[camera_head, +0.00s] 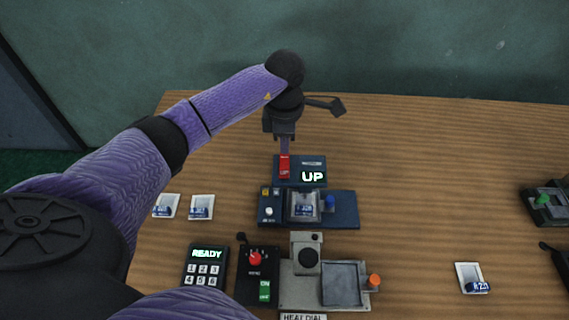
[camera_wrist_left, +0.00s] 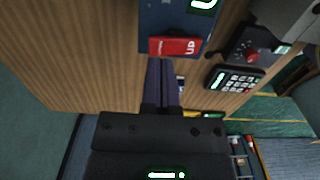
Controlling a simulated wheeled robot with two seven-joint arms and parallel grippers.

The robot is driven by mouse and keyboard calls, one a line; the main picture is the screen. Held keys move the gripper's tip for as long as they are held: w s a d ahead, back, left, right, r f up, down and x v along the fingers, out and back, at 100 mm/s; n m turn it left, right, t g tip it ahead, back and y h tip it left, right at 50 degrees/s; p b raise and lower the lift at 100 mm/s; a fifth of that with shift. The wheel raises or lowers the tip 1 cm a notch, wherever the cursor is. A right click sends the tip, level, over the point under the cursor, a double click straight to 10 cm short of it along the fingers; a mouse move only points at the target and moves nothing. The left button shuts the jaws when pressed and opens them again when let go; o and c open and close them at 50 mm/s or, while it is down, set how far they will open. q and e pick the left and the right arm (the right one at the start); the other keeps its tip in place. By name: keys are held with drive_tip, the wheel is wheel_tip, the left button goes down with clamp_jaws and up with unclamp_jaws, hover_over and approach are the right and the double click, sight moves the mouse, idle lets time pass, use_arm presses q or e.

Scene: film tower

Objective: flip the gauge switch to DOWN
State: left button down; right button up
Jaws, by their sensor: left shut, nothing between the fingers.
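The gauge switch is a red rocker (camera_head: 284,166) marked UP on a dark blue box (camera_head: 313,162) at the middle of the table; the box's lit display (camera_head: 312,177) reads UP. In the left wrist view the red rocker (camera_wrist_left: 175,46) sits just beyond my fingertips. My left gripper (camera_head: 285,150) is shut and empty, pointing down at the far end of the rocker. I cannot tell whether the fingertips touch it. My right gripper is not in view.
In front of the switch box stands a blue device (camera_head: 343,210) with a small screen. Nearer are a keypad (camera_head: 206,267) reading READY, a black box with a red knob (camera_head: 256,258) and a grey heat-dial machine (camera_head: 302,288). Small white packets (camera_head: 201,207) lie left. The table right of centre is mostly clear.

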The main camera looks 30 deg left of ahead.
sight(285, 157)
use_arm(q)
drive_tip(key=shift+f+b, duration=1)
drive_tip(key=shift+f, duration=0.35)
idle(0.6)
wheel_tip(285, 157, up, 7)
drive_tip(key=p, duration=0.5)
drive_tip(key=shift+r+p, duration=0.15)
drive_tip(key=shift+p, duration=0.15)
